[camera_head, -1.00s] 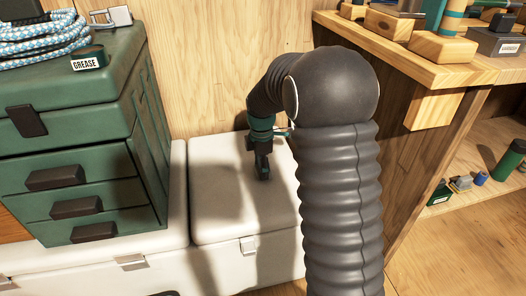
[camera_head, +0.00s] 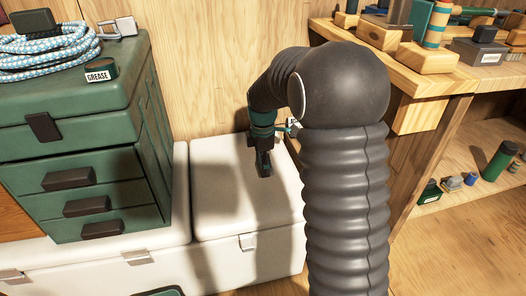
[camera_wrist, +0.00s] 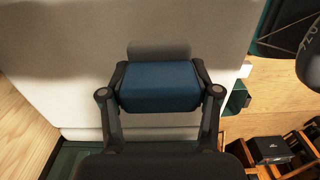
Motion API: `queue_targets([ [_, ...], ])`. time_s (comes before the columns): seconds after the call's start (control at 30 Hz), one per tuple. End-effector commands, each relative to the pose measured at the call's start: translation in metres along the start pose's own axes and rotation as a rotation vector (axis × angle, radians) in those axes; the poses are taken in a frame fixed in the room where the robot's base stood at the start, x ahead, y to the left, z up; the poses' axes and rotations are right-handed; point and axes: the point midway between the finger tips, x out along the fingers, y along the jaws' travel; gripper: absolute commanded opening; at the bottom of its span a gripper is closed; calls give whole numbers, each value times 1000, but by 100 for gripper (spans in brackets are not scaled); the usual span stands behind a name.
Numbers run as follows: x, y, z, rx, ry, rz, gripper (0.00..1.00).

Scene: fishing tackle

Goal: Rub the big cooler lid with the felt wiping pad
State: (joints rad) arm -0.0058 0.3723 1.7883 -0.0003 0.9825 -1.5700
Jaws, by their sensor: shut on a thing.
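The white cooler lid (camera_head: 222,196) lies beside the green tackle box, its flat top mostly clear. My gripper (camera_head: 264,172) points down onto this lid near its right half. In the wrist view my gripper (camera_wrist: 160,85) is shut on the blue felt wiping pad (camera_wrist: 160,90), with a finger at each side. A grey strip (camera_wrist: 159,49) shows just beyond the pad against the pale lid. Whether the pad touches the lid cannot be told. In the head view the pad is not clearly seen, and my arm hides the lid's right part.
The green tackle box (camera_head: 95,150) with drawers stands on the white surface at left, carrying coiled rope (camera_head: 45,48) and a grease tin (camera_head: 101,70). A wooden workbench (camera_head: 432,82) rises at right, above a shelf with small items. A plank wall stands behind.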

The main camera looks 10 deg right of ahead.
Motion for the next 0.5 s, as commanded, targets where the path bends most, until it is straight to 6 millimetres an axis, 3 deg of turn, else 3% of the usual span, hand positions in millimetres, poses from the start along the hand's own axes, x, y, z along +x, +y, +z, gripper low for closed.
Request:
queue_targets([
  [0.2, -24, 0, -1, -1, 0, 2, 29],
  [0.5, -28, 0, -1, -2, 0, 2, 29],
])
